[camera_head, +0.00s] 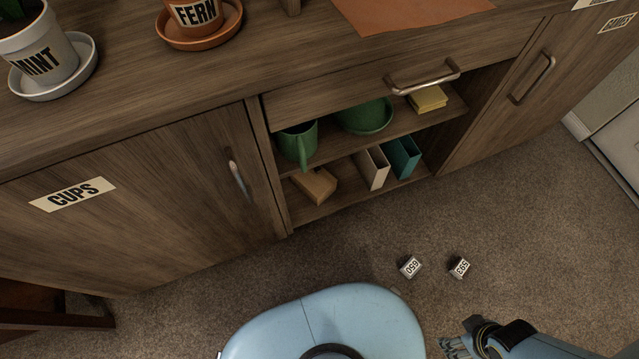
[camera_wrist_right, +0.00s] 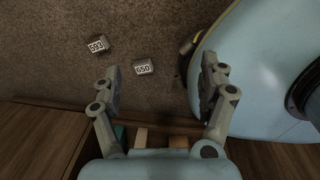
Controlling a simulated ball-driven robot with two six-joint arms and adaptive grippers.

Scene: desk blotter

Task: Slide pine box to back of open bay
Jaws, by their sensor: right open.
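The pine box (camera_head: 314,184) is a small light-wood block on the lower shelf of the open bay (camera_head: 335,207), near the shelf's left front part. It looks turned at an angle to the shelf edge. A tan patch that looks like the same box (camera_wrist_right: 178,141) shows low in the right wrist view, partly hidden by my gripper. My right gripper (camera_head: 456,347) is at the bottom right of the head view, over the carpet and well away from the box. In the wrist view its two fingers (camera_wrist_right: 161,78) are spread with nothing between them. My left gripper is out of view.
A cream file holder (camera_head: 371,168) and a teal one (camera_head: 403,157) stand right of the box. A green mug (camera_head: 297,143), green bowl (camera_head: 364,116) and yellow block (camera_head: 428,98) sit above. Small cubes 650 (camera_head: 410,267) and 593 (camera_head: 459,266) lie on the carpet.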

